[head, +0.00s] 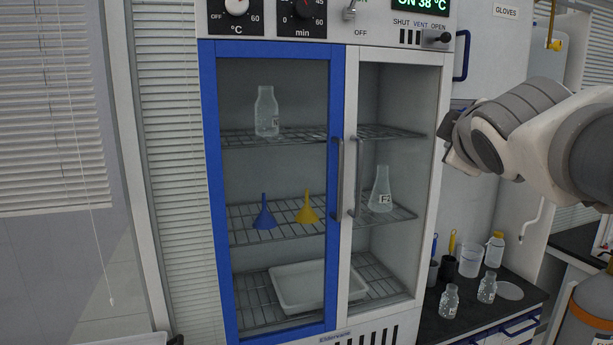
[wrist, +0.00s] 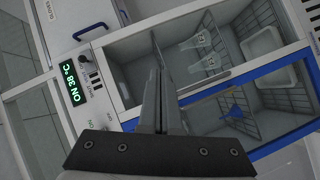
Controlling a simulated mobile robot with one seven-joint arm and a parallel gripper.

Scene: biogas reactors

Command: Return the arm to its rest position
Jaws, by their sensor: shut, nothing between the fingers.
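My arm (head: 540,135) reaches in from the right in the head view. My gripper (head: 450,150) is at its left end, in front of the cabinet's right edge, and its fingers are hard to make out there. In the wrist view my gripper (wrist: 158,70) shows its two fingers together, with nothing between them. The cabinet (head: 345,190) stands ahead, with a blue-framed left door and a white-framed right door that both look shut. Its "ON 38 °C" display also shows in the wrist view (wrist: 71,84).
Inside the cabinet are a bottle (head: 267,112), a blue funnel (head: 264,217), a yellow funnel (head: 307,210), a flask (head: 381,190) and a white tray (head: 297,287). A dark bench (head: 460,325) with small bottles and a beaker (head: 469,262) stands at right. A yellow-capped bottle (head: 495,250) is behind.

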